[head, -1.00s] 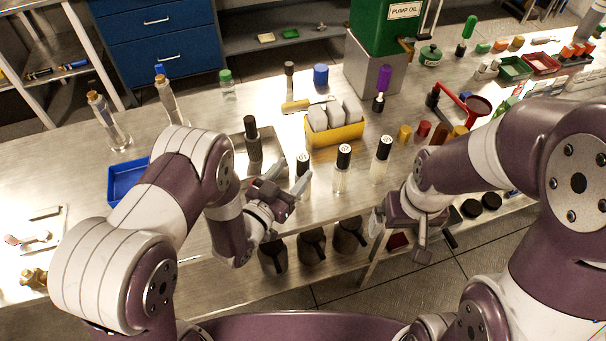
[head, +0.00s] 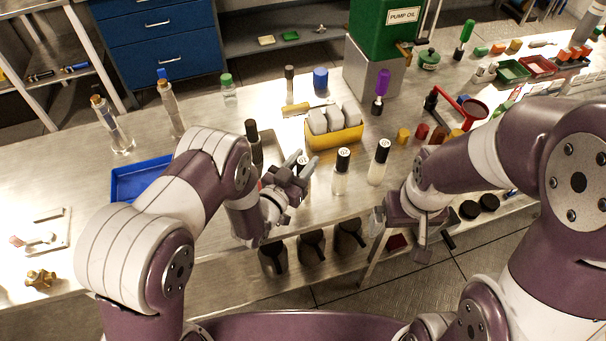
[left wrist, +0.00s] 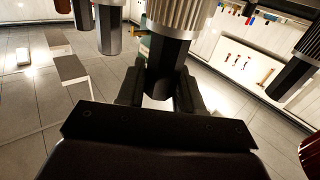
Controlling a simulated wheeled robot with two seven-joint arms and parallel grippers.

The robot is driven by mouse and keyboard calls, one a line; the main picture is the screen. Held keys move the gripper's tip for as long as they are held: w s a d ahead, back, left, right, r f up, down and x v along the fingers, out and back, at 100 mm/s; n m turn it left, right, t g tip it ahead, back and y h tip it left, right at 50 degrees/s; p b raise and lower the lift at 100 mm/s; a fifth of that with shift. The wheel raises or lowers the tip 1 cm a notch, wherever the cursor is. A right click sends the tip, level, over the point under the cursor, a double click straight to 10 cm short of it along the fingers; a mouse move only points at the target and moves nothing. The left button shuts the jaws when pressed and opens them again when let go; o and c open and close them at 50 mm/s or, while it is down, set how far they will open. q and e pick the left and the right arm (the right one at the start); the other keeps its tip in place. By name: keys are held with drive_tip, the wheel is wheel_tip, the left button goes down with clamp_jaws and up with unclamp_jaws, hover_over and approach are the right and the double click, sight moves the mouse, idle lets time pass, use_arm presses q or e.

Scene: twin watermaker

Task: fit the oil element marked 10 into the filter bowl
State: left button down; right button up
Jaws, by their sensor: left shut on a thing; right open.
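Three pale elements with black tops and small white labels stand in a row near the table's front edge: a left one (head: 304,161), a middle one (head: 341,172) and a right one (head: 379,162). The labels are too small to read. My left gripper (head: 299,174) is shut on the left element, partly hiding it. In the left wrist view its black end (left wrist: 166,65) sits between my fingers (left wrist: 160,92), with a ribbed body beyond. My right gripper (head: 405,222) is open and empty at the front edge. I cannot tell which thing is the filter bowl.
A yellow bin (head: 336,136) with grey packs stands behind the elements. A dark-topped cylinder (head: 254,146) stands left of them. Several dark vessels (head: 311,246) show below the table's front edge.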

use_arm(q)
drive_tip(key=shift+r, duration=0.1)
drive_tip(key=shift+r, duration=0.3)
drive_tip(key=r, duration=0.2)
drive_tip(key=d+r+b, duration=0.1)
drive_tip(key=r, duration=0.1)
drive_tip(key=shift+s, duration=0.25)
drive_tip(key=s+d+r+b, duration=0.1)
drive_tip(key=s+d+r, duration=0.4)
drive_tip(key=d, duration=0.4)
drive_tip(key=shift+d+r+b, duration=0.15)
drive_tip(key=shift+r+b, duration=0.25)
drive_tip(key=shift+r, duration=0.25)
drive_tip(key=c, duration=1.6)
unclamp_jaws()
drive_tip(key=shift+f, duration=0.1)
